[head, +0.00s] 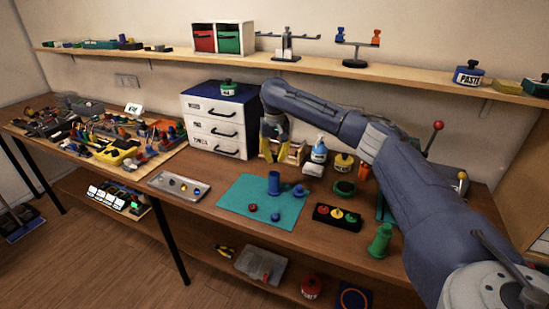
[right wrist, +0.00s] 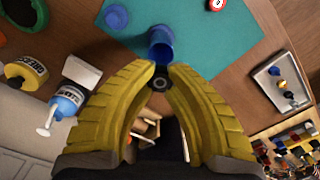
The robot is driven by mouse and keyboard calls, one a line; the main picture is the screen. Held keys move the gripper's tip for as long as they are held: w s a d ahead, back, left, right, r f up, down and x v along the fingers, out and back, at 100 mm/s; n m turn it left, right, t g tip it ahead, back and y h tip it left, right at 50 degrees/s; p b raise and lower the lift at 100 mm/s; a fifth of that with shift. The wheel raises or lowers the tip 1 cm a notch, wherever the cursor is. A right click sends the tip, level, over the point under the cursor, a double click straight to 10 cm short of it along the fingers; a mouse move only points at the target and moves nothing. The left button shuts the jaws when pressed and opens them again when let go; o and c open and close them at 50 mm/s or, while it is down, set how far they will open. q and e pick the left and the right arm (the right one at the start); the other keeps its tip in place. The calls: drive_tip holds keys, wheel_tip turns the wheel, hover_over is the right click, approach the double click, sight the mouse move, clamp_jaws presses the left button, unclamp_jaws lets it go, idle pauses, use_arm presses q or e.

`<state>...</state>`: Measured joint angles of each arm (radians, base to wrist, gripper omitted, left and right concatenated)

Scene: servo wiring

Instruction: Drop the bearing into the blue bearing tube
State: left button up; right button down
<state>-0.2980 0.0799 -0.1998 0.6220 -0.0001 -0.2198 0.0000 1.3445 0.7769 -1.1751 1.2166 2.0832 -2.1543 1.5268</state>
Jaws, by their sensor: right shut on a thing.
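My right gripper (head: 272,152) reaches in from the right, in front of the white drawer cabinet and behind the teal mat. Its yellow fingers (right wrist: 163,72) also show in the right wrist view, closed on a small dark ring, the bearing (right wrist: 159,82). The bearing cannot be made out in the head view. The blue bearing tube (head: 274,183) stands upright on the teal mat, and it also shows just beyond the fingertips in the right wrist view (right wrist: 160,46). The bearing is apart from the tube. My left gripper is not in view.
The teal mat (head: 235,194) also carries a blue round piece (head: 299,190) and small red and blue pieces. A metal tray (head: 179,187) lies left of it. A blue-labelled bottle (head: 319,151) and yellow jar (head: 343,163) stand right of the gripper. The drawer cabinet (head: 214,128) is behind.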

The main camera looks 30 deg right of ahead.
idle(0.3)
drive_tip(key=shift+f, duration=0.1)
drive_tip(key=shift+f, duration=2.55)
drive_tip(key=shift+f, duration=0.2)
drive_tip(key=c, duration=0.8)
unclamp_jaws()
drive_tip(key=shift+r, duration=0.1)
drive_tip(key=shift+r, duration=3.4)
